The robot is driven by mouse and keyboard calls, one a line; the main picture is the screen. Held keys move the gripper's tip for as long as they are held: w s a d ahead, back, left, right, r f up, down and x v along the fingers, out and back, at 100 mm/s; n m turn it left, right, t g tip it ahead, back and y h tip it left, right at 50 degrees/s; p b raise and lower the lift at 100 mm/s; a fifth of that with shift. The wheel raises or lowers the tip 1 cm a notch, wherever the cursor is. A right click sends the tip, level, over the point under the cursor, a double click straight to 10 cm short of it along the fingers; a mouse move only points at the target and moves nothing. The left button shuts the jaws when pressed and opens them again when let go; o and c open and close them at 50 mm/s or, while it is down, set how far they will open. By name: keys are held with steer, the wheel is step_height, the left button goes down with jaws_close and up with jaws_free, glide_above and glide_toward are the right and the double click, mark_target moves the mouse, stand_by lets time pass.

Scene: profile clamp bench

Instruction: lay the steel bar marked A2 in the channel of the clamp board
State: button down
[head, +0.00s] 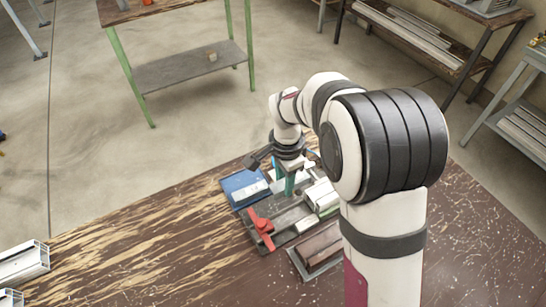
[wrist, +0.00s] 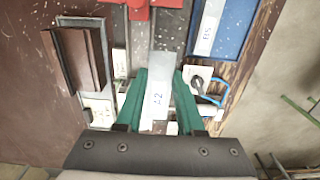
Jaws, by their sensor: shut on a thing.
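My gripper (wrist: 159,76) has two green fingers shut on a pale steel bar (wrist: 157,100) marked A2, in the wrist view. The bar points lengthwise between the fingers, and its far end shows beyond the fingertips. The grey clamp board (wrist: 168,32) lies beyond it, with a red clamp (wrist: 140,8) at the top edge. In the head view my gripper (head: 289,183) is over the far end of the clamp board (head: 286,216), beyond the red clamp handle (head: 261,228). I cannot tell whether the bar touches the channel, which is largely hidden.
A blue tray (head: 233,182) beside the board holds another labelled pale bar (wrist: 207,28). Brown blocks (head: 318,245) lie on the board's other side. White profiles (head: 320,194) are close to my gripper. A blue cable (wrist: 212,98) loops near the right finger. The table's left part is mostly clear.

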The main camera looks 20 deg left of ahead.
steer(key=shift+s+d+f, duration=0.3)
steer(key=shift+s+f, duration=0.3)
steer(key=shift+f, duration=0.7)
steer(key=shift+s+d+f, duration=0.25)
steer(key=shift+s+f, duration=0.4)
steer(key=shift+f, duration=0.65)
steer(key=shift+s+d+f, duration=0.3)
steer(key=shift+s+f, duration=0.3)
steer(key=shift+f, duration=0.7)
steer(key=shift+c, duration=2.2)
jaws_free()
